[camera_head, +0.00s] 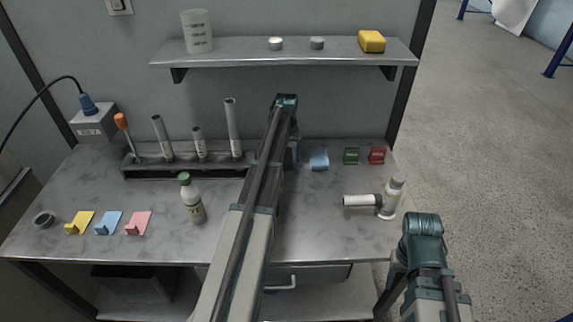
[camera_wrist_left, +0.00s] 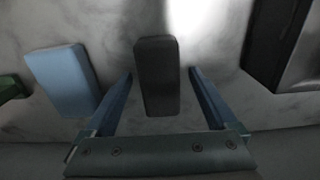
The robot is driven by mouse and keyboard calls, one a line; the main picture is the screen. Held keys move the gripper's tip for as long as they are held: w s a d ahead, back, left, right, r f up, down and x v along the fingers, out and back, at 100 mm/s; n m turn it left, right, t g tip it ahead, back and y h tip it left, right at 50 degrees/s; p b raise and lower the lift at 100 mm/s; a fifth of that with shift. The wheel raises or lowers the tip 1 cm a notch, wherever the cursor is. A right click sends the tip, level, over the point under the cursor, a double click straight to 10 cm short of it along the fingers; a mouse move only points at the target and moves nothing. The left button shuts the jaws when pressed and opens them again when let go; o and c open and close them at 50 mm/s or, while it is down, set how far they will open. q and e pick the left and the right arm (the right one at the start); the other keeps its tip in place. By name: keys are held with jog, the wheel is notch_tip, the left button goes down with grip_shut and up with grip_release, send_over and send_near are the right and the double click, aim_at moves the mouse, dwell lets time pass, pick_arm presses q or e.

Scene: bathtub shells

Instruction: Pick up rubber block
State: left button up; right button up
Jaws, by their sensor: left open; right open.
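A dark grey block, which looks like the rubber block (camera_wrist_left: 157,95), lies on the table in the left wrist view. My left gripper (camera_wrist_left: 161,73) is open, with one finger on each side of the block and a visible gap on both sides. In the head view my left gripper (camera_head: 294,152) points down at the back of the table, and my arm hides the dark block. My right gripper (camera_head: 398,266) is partly seen beyond the table's front right edge, away from the block; its fingers are mostly hidden.
A light blue block (camera_wrist_left: 62,80) lies close beside one finger; it also shows in the head view (camera_head: 319,160). Green (camera_head: 351,156) and red (camera_head: 377,155) blocks lie farther right. A tube rack (camera_head: 190,170) stands left. A shelf (camera_head: 230,51) hangs above. A bottle (camera_head: 192,205) stands front left.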

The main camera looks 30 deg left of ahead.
pick_arm(q)
grip_shut()
dwell(0.4)
jog(key=shift+r, duration=0.1)
pick_arm(e)
jog(key=shift+r, duration=0.15)
